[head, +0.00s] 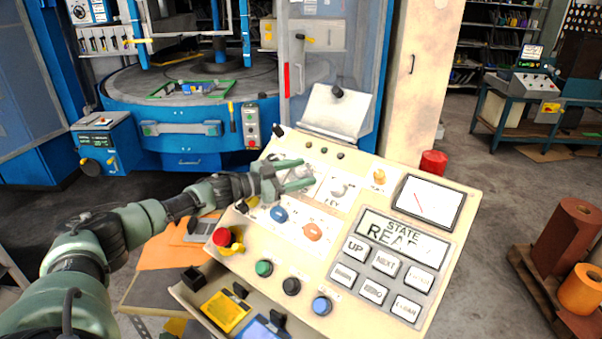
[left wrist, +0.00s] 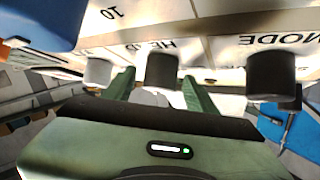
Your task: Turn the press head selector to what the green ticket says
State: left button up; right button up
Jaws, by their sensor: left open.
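My left gripper (head: 302,175) reaches over the upper left of the cream control panel (head: 365,290), its fingers open. In the left wrist view, a dark knob (left wrist: 163,68) below an upside-down HEAD label sits between the two green fingers (left wrist: 160,95). I cannot tell whether the fingers touch it. Its pointer and setting are not visible. Another dark knob (left wrist: 272,76) by the MODE label is to the right, and a grey knob (left wrist: 97,70) is to the left. I cannot make out a green ticket. My right gripper is not in view.
An open drawer (head: 205,310) is below. A blue press (head: 185,110) stands behind.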

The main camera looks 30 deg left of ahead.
pick_arm(q)
jog(key=b+v, duration=0.2)
jog(key=v, duration=0.4)
jog(key=shift+s+a+f+b, duration=0.15)
jog(key=shift+s+a+b, duration=0.1)
jog(key=shift+s+b, duration=0.1)
jog(key=shift+s+a, duration=0.15)
jog(key=shift+s, duration=0.2)
